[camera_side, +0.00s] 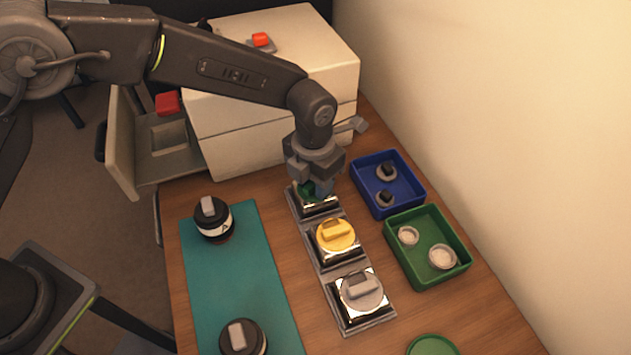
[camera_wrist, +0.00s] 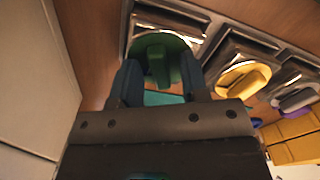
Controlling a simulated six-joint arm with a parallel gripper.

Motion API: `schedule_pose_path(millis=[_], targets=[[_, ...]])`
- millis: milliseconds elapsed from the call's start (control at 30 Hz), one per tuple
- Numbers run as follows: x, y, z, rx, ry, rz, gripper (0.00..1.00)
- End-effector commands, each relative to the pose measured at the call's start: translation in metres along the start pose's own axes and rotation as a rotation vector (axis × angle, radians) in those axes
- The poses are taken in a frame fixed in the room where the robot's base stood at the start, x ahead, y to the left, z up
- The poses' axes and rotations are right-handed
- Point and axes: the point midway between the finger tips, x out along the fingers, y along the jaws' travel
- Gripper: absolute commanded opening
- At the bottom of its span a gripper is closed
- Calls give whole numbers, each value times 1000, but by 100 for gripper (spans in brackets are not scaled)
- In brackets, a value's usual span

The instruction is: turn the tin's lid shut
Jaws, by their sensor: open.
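A tin with a green lid (camera_wrist: 157,48) stands in the rearmost holder of a row of three. The lid has a raised green grip bar across it. My gripper (camera_wrist: 160,78) is open, with its two blue-grey fingers on either side of the bar in the wrist view. I cannot tell whether the fingers touch it. In the side view my gripper (camera_side: 314,187) points down over this tin and hides most of it; only a bit of the green lid (camera_side: 304,190) shows. How tightly the lid sits cannot be seen.
Tins with a yellow lid (camera_side: 337,234) and a grey lid (camera_side: 361,291) stand nearer in the row. A blue tray (camera_side: 409,205) and green tray (camera_side: 430,281) are right. Black lens-like parts (camera_side: 213,220) sit on a teal mat (camera_side: 232,285). A white cabinet (camera_side: 240,160) stands close behind.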

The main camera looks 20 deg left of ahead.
Motion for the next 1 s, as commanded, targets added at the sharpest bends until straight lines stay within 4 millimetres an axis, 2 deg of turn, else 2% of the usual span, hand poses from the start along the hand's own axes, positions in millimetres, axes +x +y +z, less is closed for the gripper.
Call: schedule_pose_path(millis=[67, 700, 1000], targets=[[-2, 1, -3, 1, 11, 4, 47], [-66, 0, -1, -1, 6, 1, 47], [-74, 0, -1, -1, 7, 2, 47]])
